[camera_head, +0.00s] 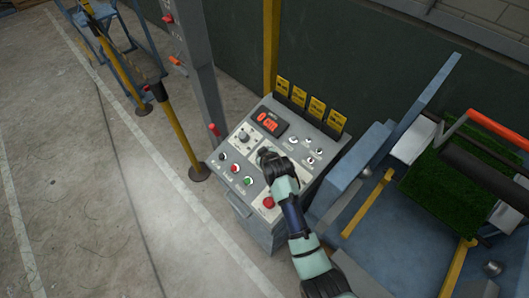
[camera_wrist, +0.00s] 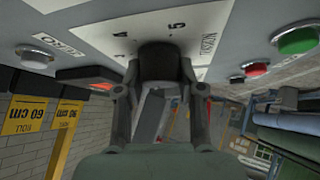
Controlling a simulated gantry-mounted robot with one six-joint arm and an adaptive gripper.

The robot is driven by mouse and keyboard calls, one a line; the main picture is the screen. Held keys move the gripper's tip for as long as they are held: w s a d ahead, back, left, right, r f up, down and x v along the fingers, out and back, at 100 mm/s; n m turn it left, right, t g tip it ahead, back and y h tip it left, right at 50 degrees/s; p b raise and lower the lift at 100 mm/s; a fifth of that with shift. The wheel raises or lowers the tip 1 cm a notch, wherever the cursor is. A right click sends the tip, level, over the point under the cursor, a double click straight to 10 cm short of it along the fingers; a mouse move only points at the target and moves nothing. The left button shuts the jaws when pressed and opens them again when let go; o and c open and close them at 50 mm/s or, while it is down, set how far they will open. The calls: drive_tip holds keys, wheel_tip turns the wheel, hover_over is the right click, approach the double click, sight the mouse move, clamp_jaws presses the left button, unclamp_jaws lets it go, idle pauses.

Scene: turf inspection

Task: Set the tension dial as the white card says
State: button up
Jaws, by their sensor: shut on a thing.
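My gripper (camera_head: 266,157) is at the control panel in the head view, with the arm reaching in from the lower right. In the wrist view my gripper (camera_wrist: 160,72) is shut on a dark round knob, the tension dial (camera_wrist: 158,53), with one finger on each side. The dial's white scale plate (camera_wrist: 200,42) shows upside-down lettering and figures, among them a 4 and a 5. The gripper hides most of the dial, and I cannot tell its pointer's setting. I cannot make out a separate white card in either view.
A blue machine with green turf (camera_head: 440,185) is on the right.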

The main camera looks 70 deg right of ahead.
drive_tip(key=m+g+h+b, duration=0.1)
drive_tip(key=m, duration=0.2)
drive_tip(key=shift+f+h, duration=0.15)
drive_tip(key=shift+h, duration=0.15)
drive_tip(key=m+g+b, duration=0.1)
drive_tip(key=m, duration=0.1)
drive_tip(key=m+g+h+b, duration=0.1)
drive_tip(key=b, duration=0.1)
drive_tip(key=shift+f+m+h, duration=0.15)
drive_tip(key=shift+m+h, duration=0.15)
drive_tip(key=shift+m, duration=0.1)
drive_tip(key=m+g+b, duration=0.2)
drive_tip(key=m+b, duration=0.1)
drive_tip(key=shift+h+b, duration=0.3)
drive_tip(key=shift+b, duration=0.1)
drive_tip(key=shift+m+g+b, duration=0.8)
drive_tip(key=shift+m+b, duration=0.1)
drive_tip(key=shift+m, duration=0.2)
drive_tip(key=shift+r, duration=0.25)
drive_tip(key=o, duration=1.2)
drive_tip(key=shift+c, duration=0.2)
